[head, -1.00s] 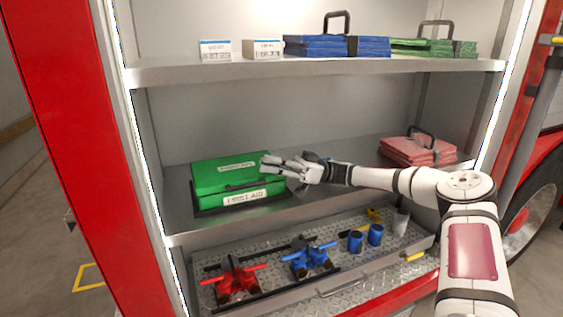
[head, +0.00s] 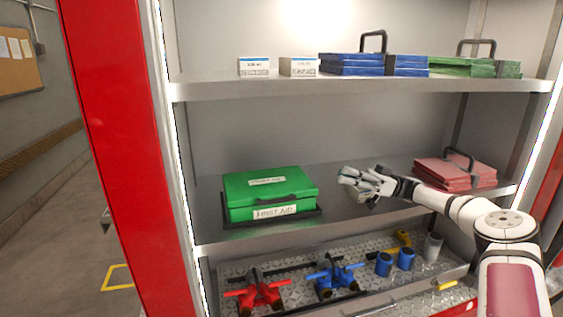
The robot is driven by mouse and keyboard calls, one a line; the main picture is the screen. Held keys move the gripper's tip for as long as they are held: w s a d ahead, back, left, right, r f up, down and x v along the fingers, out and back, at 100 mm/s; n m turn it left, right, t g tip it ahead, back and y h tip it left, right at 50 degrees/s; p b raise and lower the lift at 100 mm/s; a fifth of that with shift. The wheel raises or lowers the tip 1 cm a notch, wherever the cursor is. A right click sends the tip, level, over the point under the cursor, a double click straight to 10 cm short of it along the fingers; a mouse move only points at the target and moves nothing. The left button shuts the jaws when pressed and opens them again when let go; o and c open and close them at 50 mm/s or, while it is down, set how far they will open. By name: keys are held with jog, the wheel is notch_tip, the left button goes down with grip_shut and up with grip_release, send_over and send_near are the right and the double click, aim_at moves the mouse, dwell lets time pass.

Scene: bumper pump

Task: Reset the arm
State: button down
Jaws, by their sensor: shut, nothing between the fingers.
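My gripper (head: 345,180) is shut and empty. It is at the end of my white arm, which reaches in from the lower right. In the picture it sits at the height of the middle shelf, to the right of the green first aid box (head: 290,184) with a visible gap between them. The box rests upright on a dark tray (head: 300,220) on the middle shelf (head: 355,212).
The top shelf (head: 290,87) holds white boxes (head: 254,67) and blue and green cases. Pink cases (head: 455,173) lie right on the middle shelf. Below are red fittings (head: 258,293), blue fittings (head: 332,275) and cups (head: 384,264) on a metal tray. A red post (head: 125,150) stands left.

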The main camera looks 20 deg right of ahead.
jog(key=s+a+m+g+h, duration=0.1)
jog(key=s+a+m+h, duration=0.2)
jog(key=a, duration=0.5)
jog(key=s+a+m+g+h, duration=0.1)
jog(key=s+a+g+h, duration=0.15)
jog(key=a+h, duration=0.5)
jog(key=s+a+m+h, duration=0.2)
jog(key=s+a+h, duration=0.1)
jog(key=a, duration=0.6)
jog(key=s+d+r+m+t+h, duration=0.1)
jog(key=s+d+m+t+h, duration=0.1)
jog(key=s, duration=0.6)
jog(key=s+d+r+m+t+h+b, duration=0.1)
jog(key=s+d+m+t+h, duration=0.2)
jog(key=s, duration=0.5)
jog(key=s+d+r+m+t+h, duration=0.2)
jog(key=s+m+t+h, duration=0.1)
jog(key=s+m, duration=0.3)
jog(key=shift+s+d+m+t, duration=0.35)
jog(key=shift+s+t, duration=0.2)
jog(key=shift+s, duration=0.85)
